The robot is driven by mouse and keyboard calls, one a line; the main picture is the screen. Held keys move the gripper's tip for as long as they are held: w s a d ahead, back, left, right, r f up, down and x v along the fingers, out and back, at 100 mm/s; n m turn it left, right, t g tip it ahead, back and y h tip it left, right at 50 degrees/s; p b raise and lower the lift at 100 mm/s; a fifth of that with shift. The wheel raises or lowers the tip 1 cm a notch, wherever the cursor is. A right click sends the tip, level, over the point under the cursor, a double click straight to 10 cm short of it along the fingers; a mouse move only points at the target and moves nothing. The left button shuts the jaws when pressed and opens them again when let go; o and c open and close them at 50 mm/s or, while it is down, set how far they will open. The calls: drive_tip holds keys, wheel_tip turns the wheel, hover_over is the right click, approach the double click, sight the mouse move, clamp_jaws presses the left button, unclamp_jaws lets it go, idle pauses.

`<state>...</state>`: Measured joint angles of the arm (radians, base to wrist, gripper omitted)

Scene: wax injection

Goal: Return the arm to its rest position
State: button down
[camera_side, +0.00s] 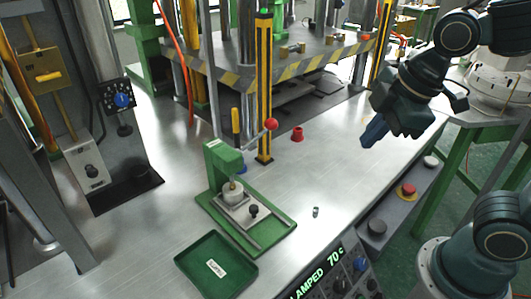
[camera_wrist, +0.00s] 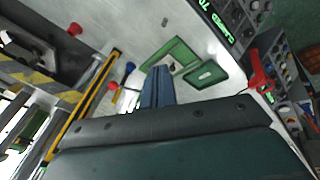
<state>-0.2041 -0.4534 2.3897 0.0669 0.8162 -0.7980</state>
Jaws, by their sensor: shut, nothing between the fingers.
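My gripper (camera_side: 372,140) is held above the right side of the metal bench in the side view, pointing down and to the left. Its blue fingers (camera_wrist: 157,84) are together in the wrist view, with nothing between them. It is clear of the bench and of the objects on it. The green clamp fixture (camera_side: 275,229) stands near the middle of the bench, well to the left of my gripper. It shows partly behind the fingers in the wrist view (camera_wrist: 183,52).
A green tray (camera_side: 192,262) lies at the front of the bench. A small metal piece (camera_side: 315,211) and a red cup (camera_side: 297,134) stand apart on it. A yellow post (camera_side: 264,90) rises behind. The control panel (camera_side: 343,274) reads "CLAMPED 70 C". The bench below my gripper is bare.

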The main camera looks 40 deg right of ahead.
drive_tip(key=s+d+r+m+t, duration=0.1)
drive_tip(key=s+d+m, duration=0.2)
drive_tip(key=s+m, duration=0.3)
drive_tip(key=shift+s+d+m, duration=0.15)
drive_tip(key=shift+d+m, duration=0.15)
drive_tip(key=shift+m, duration=2.1)
